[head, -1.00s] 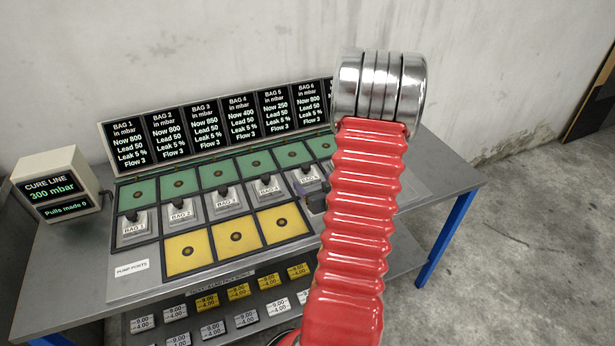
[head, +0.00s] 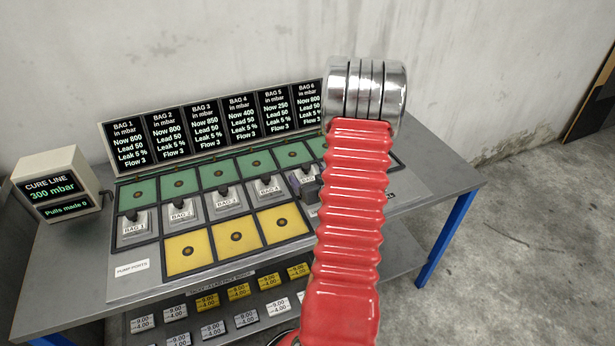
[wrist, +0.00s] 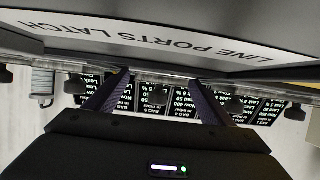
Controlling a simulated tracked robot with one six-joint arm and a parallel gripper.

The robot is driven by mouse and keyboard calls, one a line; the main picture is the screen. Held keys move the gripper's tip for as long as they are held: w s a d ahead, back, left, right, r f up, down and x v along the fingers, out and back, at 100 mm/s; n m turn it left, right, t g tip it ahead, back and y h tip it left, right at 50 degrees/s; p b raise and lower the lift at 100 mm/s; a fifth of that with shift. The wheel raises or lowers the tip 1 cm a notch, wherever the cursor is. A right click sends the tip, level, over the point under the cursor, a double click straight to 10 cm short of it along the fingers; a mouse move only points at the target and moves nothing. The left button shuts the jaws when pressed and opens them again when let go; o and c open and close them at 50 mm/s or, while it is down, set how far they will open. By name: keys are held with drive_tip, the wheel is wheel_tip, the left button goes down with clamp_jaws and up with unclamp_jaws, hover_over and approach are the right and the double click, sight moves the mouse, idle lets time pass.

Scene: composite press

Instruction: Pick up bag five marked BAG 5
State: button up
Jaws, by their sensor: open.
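Bag five (head: 307,180) is a grey block with a black knob and a white label, in the row at the right end beside BAG 4. Its label is partly covered in the head view. My gripper shows there only as a dark purple finger at the front of bag five; my red arm hides the rest. In the wrist view, which is upside down, my gripper (wrist: 158,84) is open. A dark knob (wrist: 155,95) shows between its two purple fingers, apparently bag five's. I cannot tell whether the fingers touch it.
BAG 4 (head: 266,187) stands close on the left, with more bags beyond. Green pads (head: 217,174) and screens (head: 238,117) lie behind; yellow pads (head: 235,237) lie in front. The panel edge marked LINE PORTS LATCH (wrist: 150,38) crosses the wrist view. A cure line box (head: 58,187) stands left.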

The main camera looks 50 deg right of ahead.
sight(309, 178)
drive_tip(key=shift+c, duration=0.6)
drive_tip(key=c, duration=0.8)
drive_tip(key=shift+c, duration=0.2)
wheel_tip(309, 178, up, 10)
idle(0.5)
